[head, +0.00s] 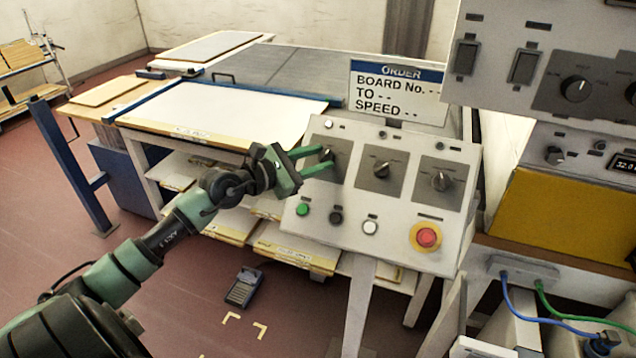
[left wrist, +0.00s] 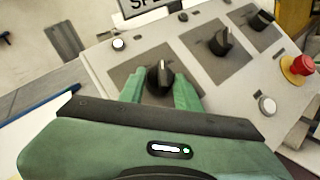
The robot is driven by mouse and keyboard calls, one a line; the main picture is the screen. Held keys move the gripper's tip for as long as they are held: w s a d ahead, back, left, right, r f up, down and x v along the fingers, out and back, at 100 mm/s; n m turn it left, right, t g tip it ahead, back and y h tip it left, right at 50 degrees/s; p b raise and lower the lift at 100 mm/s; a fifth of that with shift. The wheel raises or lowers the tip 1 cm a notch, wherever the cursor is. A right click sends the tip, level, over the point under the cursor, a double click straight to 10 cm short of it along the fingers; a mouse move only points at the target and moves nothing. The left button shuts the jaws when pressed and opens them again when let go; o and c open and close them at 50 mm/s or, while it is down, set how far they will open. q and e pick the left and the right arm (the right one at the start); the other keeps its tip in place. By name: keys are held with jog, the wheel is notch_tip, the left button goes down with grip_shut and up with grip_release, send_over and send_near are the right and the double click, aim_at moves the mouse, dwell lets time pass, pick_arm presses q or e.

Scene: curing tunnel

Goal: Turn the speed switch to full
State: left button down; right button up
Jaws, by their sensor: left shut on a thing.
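A sloped grey control panel (head: 325,235) carries three black rotary switches on dark plates. My left gripper (head: 330,158) is at the left rotary switch, with its green fingers shut on it. In the left wrist view this switch (left wrist: 159,76) shows between the two fingertips (left wrist: 161,88), its pointer roughly upright in the picture. The middle rotary switch (head: 381,169) and the right rotary switch (head: 440,181) are free; they also show in the wrist view. The labels are too small to read, so I cannot tell which one is the speed switch. My right gripper is out of view.
A red stop button (head: 427,237) on yellow and green (head: 303,209), black and white buttons line the panel's lower part. An order sign (head: 397,91) stands behind it. A larger switch cabinet (head: 545,60) is at right, a table (head: 220,115) behind left.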

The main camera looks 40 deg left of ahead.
pick_arm(q)
jog(key=m+g+h+b, duration=0.1)
jog(key=m+b, duration=0.1)
jog(key=b, duration=0.1)
jog(key=m+g+h+b, duration=0.1)
jog(key=b, duration=0.2)
jog(key=shift+w+a+f+m+b, duration=0.1)
jog(key=shift+a+f+m+b, duration=0.1)
jog(key=shift+m+b, duration=0.15)
jog(key=shift+r+m+g+b, duration=0.4)
jog(key=shift+m+g, duration=0.1)
jog(key=shift+m, duration=0.25)
jog(key=shift+w+r+m+g+h, duration=0.1)
jog(key=shift+m+g+h, duration=0.4)
jog(key=shift+m, duration=0.1)
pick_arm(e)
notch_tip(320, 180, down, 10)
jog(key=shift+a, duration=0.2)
pick_arm(q)
jog(key=shift+m, duration=0.3)
jog(key=c, duration=1)
grip_release()
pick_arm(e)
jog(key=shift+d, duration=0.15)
pick_arm(q)
jog(key=shift+a, duration=0.1)
